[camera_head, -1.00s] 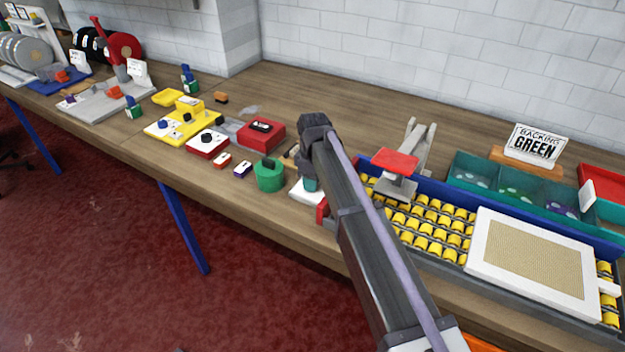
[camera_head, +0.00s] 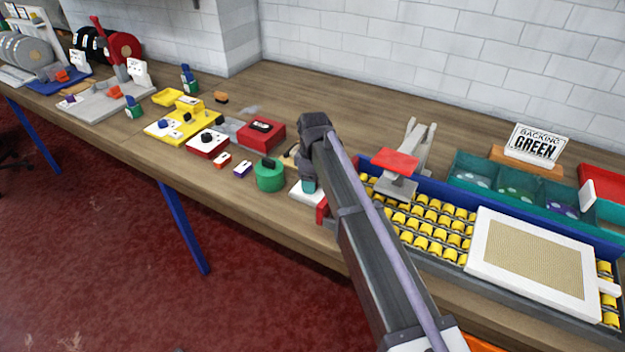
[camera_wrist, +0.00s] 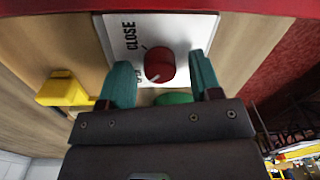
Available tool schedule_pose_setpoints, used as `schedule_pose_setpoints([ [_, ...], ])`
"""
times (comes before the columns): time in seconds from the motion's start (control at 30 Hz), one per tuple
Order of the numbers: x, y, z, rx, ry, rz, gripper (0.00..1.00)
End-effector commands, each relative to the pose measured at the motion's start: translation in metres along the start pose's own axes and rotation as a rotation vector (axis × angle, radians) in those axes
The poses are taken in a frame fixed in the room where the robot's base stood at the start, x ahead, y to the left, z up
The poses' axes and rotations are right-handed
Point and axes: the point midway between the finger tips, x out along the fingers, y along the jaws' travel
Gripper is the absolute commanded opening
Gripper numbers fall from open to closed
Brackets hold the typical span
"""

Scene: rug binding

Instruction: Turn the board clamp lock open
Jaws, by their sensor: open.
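In the wrist view a red round knob (camera_wrist: 161,62) sits on a white plate (camera_wrist: 188,30) marked "CLOSE" at its upper left. A second label lower down is mostly hidden by a finger. A small pale mark shows on the knob's lower left. My gripper (camera_wrist: 160,75) is open, with one teal finger on each side of the knob; I cannot tell whether they touch it. In the head view the white plate (camera_head: 302,197) lies near the bench's front edge, and my gripper (camera_head: 309,186) is over it, mostly hiding the knob.
A green round container (camera_head: 270,178) stands just left of the plate. A roller tray (camera_head: 425,222) with a red-topped clamp (camera_head: 396,163) and a white-framed board (camera_head: 533,262) is to the right. A red box (camera_head: 262,134) lies behind left. The bench behind is partly clear.

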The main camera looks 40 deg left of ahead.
Motion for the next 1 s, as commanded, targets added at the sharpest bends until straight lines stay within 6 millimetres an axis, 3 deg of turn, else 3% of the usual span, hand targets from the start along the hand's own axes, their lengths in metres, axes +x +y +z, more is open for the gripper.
schedule_pose_setpoints([
  [0.17, -0.016, 0.000, 0.000, 0.000, 0.000, 0.000, 0.58],
  [0.5, -0.097, -0.001, 0.000, 0.000, 0.000, 0.000, 0.58],
  [0.57, -0.106, 0.000, 0.000, 0.000, 0.000, 0.000, 0.58],
  [1.0, -0.108, 0.000, 0.000, 0.000, 0.000, 0.000, 0.58],
])
